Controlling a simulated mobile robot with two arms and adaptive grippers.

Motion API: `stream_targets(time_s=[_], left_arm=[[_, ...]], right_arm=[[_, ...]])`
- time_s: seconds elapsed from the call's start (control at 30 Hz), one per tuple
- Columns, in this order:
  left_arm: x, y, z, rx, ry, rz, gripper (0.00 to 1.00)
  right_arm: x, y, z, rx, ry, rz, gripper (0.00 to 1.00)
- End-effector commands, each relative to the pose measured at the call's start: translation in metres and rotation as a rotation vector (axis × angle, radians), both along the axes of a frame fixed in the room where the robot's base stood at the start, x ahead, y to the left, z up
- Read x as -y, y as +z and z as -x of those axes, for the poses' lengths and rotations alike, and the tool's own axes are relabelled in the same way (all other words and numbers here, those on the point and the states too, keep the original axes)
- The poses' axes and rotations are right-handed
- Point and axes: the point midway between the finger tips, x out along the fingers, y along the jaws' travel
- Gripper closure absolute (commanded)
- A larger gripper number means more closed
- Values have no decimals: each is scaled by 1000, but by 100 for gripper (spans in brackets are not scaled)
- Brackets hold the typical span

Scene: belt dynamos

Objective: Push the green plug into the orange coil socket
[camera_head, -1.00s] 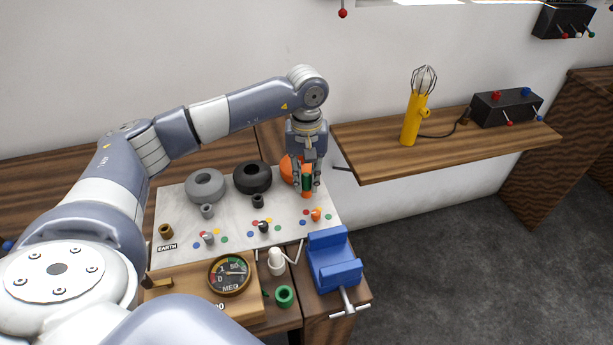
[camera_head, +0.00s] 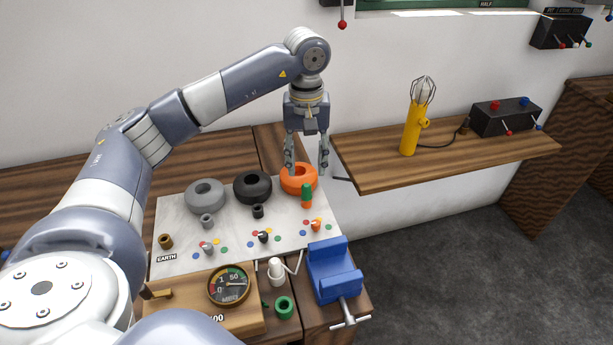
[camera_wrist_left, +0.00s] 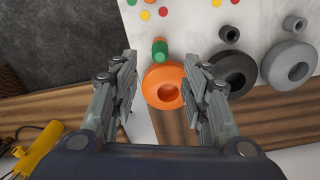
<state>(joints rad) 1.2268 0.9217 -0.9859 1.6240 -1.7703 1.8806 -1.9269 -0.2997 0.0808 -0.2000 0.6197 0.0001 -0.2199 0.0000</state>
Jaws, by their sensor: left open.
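The green plug (camera_head: 306,189) stands upright in the small orange coil socket (camera_head: 306,203), in front of the orange coil ring (camera_head: 291,182). In the left wrist view the plug (camera_wrist_left: 160,50) is next to the orange ring (camera_wrist_left: 155,93), with a bit of orange socket at its far end. How deep the plug sits is hard to tell. My left gripper (camera_head: 306,171) is open and empty. It points down, above and a little behind the plug, with its fingers apart from it. My right gripper is not in view.
Grey (camera_head: 203,196) and black (camera_head: 252,187) rings with small sockets share the white board (camera_head: 180,238). In front are a gauge (camera_head: 230,286), a green ring (camera_head: 285,307) and a blue vise (camera_head: 334,270). A shelf (camera_head: 380,179) with a yellow lamp (camera_head: 411,125) is to the right.

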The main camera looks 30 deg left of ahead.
Motion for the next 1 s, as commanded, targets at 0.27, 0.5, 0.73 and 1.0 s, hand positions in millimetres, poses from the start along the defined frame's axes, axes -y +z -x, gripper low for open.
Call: stream_targets(time_s=[0.27,0.5,0.73,1.0], left_arm=[[0,31,0,1,1,1,58],[0,32,0,-1,1,1,58],[0,32,0,0,1,0,58],[0,32,0,0,0,0,58]], right_arm=[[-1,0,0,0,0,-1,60],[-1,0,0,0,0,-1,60],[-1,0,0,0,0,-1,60],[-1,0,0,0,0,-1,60]])
